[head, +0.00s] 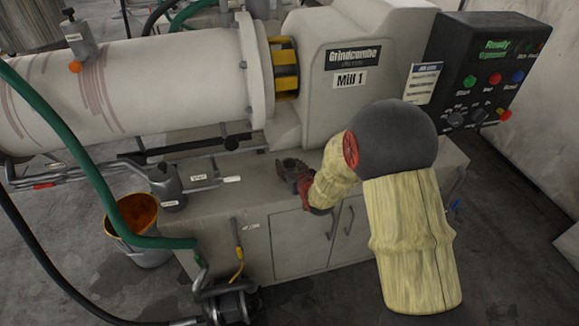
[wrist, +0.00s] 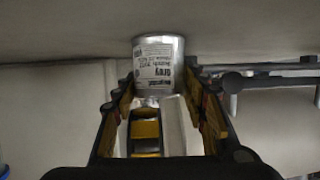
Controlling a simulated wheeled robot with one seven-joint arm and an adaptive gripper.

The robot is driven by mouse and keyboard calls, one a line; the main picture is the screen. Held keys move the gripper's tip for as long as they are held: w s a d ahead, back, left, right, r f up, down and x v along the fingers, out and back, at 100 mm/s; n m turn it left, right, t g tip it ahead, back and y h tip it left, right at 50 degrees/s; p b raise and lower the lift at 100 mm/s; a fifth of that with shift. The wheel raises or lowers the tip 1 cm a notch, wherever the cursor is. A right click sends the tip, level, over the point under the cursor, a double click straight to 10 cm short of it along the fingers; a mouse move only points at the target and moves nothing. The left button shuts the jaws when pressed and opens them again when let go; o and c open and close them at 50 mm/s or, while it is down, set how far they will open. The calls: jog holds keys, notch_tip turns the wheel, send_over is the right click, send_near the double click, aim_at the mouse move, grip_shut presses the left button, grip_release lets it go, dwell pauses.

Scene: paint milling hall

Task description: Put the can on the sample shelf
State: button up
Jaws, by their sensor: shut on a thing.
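The can (wrist: 159,66) is a small silver tin with a white label reading "grey", upside down in the wrist view. My gripper (wrist: 165,90) is shut on it, with a finger on each side. In the head view my gripper (head: 294,172) is over the top of the bench below Mill 1, and the can is small and partly hidden between the fingers there. The can's end meets the grey surface in the wrist view; I cannot tell whether it touches. I cannot make out a sample shelf.
Mill 1 (head: 365,55) rises behind. An orange-lined bucket (head: 138,215), green hose (head: 95,180) and pump (head: 232,303) stand left and in front.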

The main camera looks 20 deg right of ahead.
jog(key=o, duration=1.1)
jog(key=shift+f, duration=0.1)
jog(key=shift+o, duration=0.2)
